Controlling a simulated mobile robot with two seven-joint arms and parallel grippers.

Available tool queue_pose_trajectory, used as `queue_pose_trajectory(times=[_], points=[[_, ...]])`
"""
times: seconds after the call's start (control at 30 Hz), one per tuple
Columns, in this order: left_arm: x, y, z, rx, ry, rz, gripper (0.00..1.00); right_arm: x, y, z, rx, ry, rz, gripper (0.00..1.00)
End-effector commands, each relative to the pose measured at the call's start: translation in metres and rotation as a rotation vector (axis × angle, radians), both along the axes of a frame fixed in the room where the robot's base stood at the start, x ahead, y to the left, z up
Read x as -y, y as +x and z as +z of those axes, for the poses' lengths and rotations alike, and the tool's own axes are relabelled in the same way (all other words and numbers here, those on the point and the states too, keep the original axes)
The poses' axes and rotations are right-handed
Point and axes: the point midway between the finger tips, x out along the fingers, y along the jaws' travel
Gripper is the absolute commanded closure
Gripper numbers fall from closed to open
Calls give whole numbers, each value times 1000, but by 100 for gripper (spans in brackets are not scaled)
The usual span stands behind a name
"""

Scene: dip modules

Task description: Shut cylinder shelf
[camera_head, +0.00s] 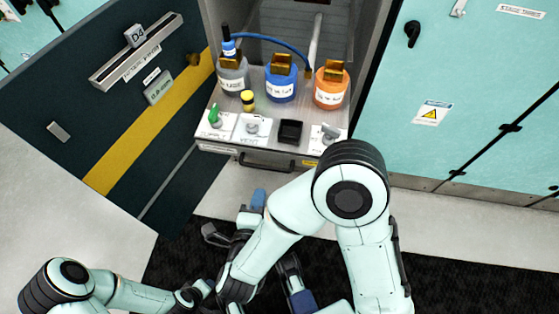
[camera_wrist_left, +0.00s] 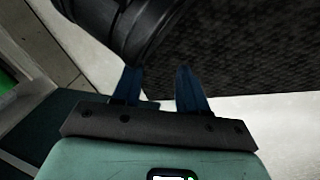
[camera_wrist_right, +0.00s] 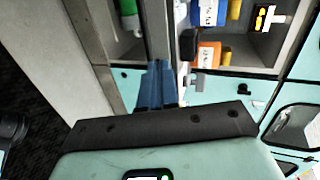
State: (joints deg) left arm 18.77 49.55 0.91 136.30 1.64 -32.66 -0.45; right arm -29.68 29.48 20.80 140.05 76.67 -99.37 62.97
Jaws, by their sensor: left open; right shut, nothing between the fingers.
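The cylinder shelf (camera_head: 245,152) stands pulled out of the cabinet at the top centre of the head view. It bears a grey cylinder (camera_head: 233,78), a blue cylinder (camera_head: 281,88) and an orange cylinder (camera_head: 330,92). A dark handle (camera_head: 266,163) is on its front face. My right gripper (camera_head: 258,198) is shut and empty, below and apart from the handle in the head view. Its closed blue fingers (camera_wrist_right: 157,82) also show in the right wrist view. My left gripper (camera_wrist_left: 157,82) is open and empty over the dark floor; my right arm largely hides it in the head view.
A dark cabinet door (camera_head: 115,110) with a yellow stripe stands open on the left. Closed pale-green cabinets (camera_head: 465,80) fill the right. A blue hose (camera_head: 268,38) runs above the cylinders. A yellow-topped small item (camera_head: 248,98) and valve plates sit on the shelf's front part.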

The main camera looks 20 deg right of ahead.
Motion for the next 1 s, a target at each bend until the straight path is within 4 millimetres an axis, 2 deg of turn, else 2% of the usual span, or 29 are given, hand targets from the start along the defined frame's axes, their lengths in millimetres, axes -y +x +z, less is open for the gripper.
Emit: queue_pose_trajectory(times=[0.03, 0.13, 0.27, 0.7, 0.8, 1.0], points=[[-2, 3, -8, 6, 4, 3, 57, -1, -3, 2, 32, 12, -22, 100], [-3, 5, -10, 10, 7, 6, 57, 1, -6, 9, 62, 21, -52, 100], [-4, 1, -13, -5, 7, 7, 57, 9, 3, 6, 65, 23, -61, 100], [-9, -36, -45, -128, 0, 14, 57, 58, 74, -22, 64, 19, -59, 100], [-9, -42, -49, -148, -1, 15, 57, 66, 88, -20, 65, 20, -59, 100], [-11, -50, -54, -175, -4, 17, 57, 75, 102, -19, 63, 20, -54, 100]])
